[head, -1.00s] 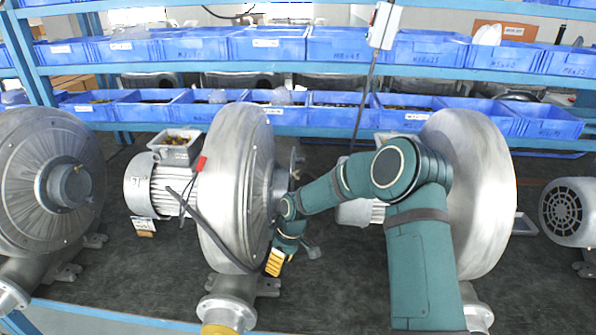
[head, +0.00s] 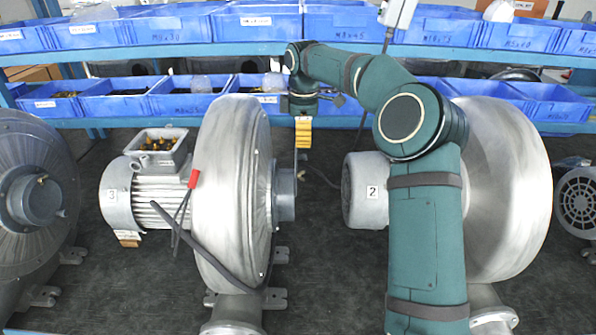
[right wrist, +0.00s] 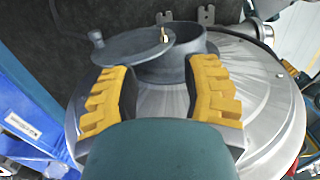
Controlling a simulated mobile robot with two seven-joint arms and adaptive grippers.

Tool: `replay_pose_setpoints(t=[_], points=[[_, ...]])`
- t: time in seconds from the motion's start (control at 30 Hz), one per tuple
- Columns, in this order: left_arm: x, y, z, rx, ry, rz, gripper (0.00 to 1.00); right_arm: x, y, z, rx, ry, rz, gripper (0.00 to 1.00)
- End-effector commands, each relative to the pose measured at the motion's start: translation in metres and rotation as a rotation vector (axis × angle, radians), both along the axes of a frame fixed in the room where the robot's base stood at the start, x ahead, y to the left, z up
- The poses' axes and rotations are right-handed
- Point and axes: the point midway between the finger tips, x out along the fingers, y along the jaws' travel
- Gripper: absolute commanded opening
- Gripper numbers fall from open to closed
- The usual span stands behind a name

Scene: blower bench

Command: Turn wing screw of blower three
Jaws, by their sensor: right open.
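Blower three (head: 232,190) stands in the middle of the head view, with a "3" on its motor (head: 118,195). Its round grey inlet collar (head: 285,195) faces right; it also shows in the right wrist view (right wrist: 185,68). There, a flat grey disc (right wrist: 130,47) lies partly across the collar's opening. A small brass piece (right wrist: 164,36), perhaps the wing screw, stands on that disc. My right gripper (head: 303,140) is above and behind the collar, with yellow fingers. In the wrist view the gripper (right wrist: 162,68) is open and empty, its fingers spread before the collar.
Blower two (head: 510,190), with its motor (head: 366,190), stands to the right, partly hidden by my right arm. Another blower (head: 35,200) is at the left. Shelves with blue bins (head: 190,103) run behind. A dark cable (head: 205,255) hangs across blower three. Dark bench (head: 330,270) shows between the blowers.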

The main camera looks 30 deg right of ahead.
Motion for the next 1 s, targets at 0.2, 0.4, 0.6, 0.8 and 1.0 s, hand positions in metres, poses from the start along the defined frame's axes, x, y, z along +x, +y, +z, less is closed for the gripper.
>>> replay_pose_setpoints(t=[0.2,0.4,0.6,0.8,1.0], points=[[0.0,0.0,-0.006,0.001,0.001,0.0,0.72,0.0,0.0,-0.039,0.002,0.003,0.001,0.46],[0.0,0.0,-0.009,0.002,0.0,0.0,0.72,0.0,0.0,-0.079,0.002,0.003,0.0,0.46],[0.0,-0.001,-0.01,0.002,0.0,0.0,0.72,0.001,-0.001,-0.111,0.002,0.003,-0.001,0.46],[0.0,0.0,-0.011,0.002,0.0,0.0,0.72,0.001,-0.001,-0.127,0.002,-0.001,0.0,0.46],[0.0,0.0,-0.011,0.002,0.0,0.0,0.72,0.001,-0.001,-0.13,0.001,-0.001,-0.001,0.46]])
